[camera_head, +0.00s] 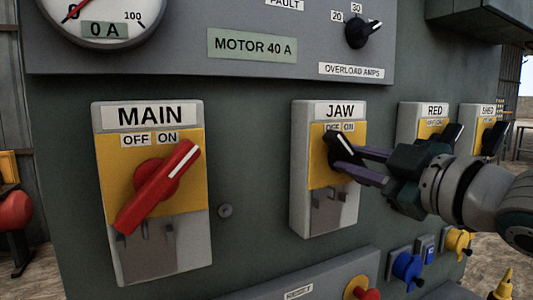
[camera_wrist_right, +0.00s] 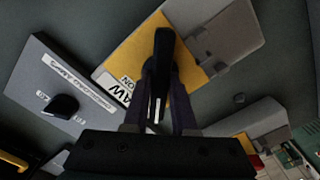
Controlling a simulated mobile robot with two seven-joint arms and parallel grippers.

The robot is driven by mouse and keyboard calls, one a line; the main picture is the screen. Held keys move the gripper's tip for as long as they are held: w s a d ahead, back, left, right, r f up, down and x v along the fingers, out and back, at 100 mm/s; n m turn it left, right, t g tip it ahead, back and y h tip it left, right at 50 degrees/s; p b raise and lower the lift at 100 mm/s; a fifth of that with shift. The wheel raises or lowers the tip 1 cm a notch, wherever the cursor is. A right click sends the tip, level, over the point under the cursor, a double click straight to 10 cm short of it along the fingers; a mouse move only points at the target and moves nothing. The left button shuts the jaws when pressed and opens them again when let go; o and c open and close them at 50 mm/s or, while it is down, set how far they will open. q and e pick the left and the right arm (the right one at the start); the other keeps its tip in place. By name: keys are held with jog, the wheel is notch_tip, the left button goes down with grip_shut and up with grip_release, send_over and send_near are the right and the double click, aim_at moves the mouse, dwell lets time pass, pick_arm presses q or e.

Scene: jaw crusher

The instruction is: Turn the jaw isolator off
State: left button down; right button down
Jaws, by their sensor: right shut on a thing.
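The JAW isolator (camera_head: 301,190) is a grey box with a yellow plate, OFF and ON labels and a black rotary handle (camera_head: 338,146). My right gripper (camera_head: 350,160) reaches in from the right and is shut on this handle. In the right wrist view the black handle (camera_wrist_right: 162,65) stands between the two fingers, with a white pointer line near its lower end. The yellow plate (camera_wrist_right: 136,52) and part of the JAW and ON labels show beside it. The fingers partly cover the handle, so its exact setting is hard to tell. My left gripper is not in view.
The MAIN isolator (camera_head: 107,200) with a red handle (camera_head: 157,188) tilted toward ON is to the left. The RED (camera_head: 409,118) and SHED (camera_head: 482,112) isolators sit behind my right arm. Blue and yellow sockets (camera_head: 407,267) are below. The overload dial (camera_head: 358,33) is above.

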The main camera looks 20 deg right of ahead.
dwell(0.5)
jog(key=c, duration=0.7)
grip_release()
jog(key=shift+s, duration=0.15)
jog(key=shift+s, duration=0.3)
jog(key=s, duration=0.3)
jog(key=s+b, duration=0.1)
jog(key=s, duration=0.5)
jog(key=shift+d, duration=0.35)
jog(key=shift+s, duration=0.1)
